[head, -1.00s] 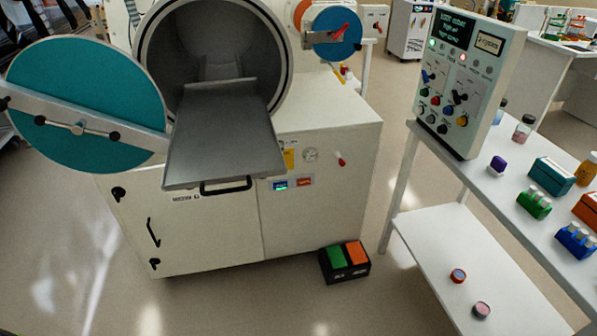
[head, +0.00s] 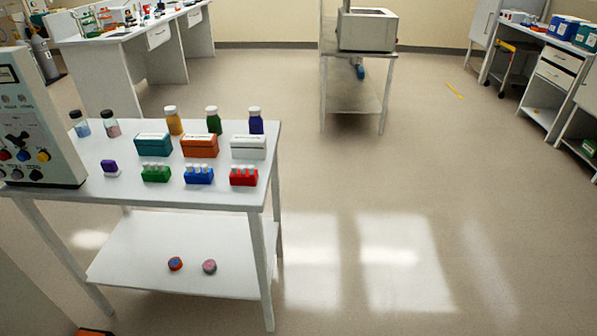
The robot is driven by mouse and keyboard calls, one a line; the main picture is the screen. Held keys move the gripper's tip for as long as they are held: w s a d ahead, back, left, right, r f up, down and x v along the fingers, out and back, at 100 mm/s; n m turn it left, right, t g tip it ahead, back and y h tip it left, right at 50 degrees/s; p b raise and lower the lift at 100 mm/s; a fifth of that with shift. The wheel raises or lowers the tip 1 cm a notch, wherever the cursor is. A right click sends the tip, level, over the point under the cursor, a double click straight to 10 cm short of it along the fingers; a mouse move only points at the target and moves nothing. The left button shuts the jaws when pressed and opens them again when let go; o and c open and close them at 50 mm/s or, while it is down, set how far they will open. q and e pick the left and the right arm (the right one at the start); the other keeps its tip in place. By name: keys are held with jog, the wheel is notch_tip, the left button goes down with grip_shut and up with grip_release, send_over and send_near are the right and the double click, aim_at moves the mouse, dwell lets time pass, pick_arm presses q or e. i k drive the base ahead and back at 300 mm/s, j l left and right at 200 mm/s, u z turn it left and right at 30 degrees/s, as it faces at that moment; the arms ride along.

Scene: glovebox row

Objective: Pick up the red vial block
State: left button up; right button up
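The red vial block (head: 243,176) stands on the top of the white table (head: 227,194), near its front right corner. It holds several small vials with pale caps. A blue vial block (head: 199,175) and a green vial block (head: 156,174) stand in a row to its left. A white box (head: 248,147) stands just behind it. Neither of my grippers shows in the head view.
Teal (head: 154,145) and orange (head: 199,147) boxes and several bottles stand behind the blocks. A control panel (head: 36,120) stands at the table's left end. Two small round pots, one of them red and blue (head: 175,264), sit on the lower shelf. Floor right of the table is clear.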

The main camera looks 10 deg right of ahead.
aim_at(244, 177)
jog(key=u, duration=0.2)
jog(key=i+l+u, duration=0.15)
jog(key=l+u, duration=0.2)
jog(key=i+l+u, duration=0.15)
jog(key=l+u, duration=0.55)
jog(key=i+l+u, duration=0.1)
jog(key=l+u, duration=0.25)
jog(key=l, duration=0.15)
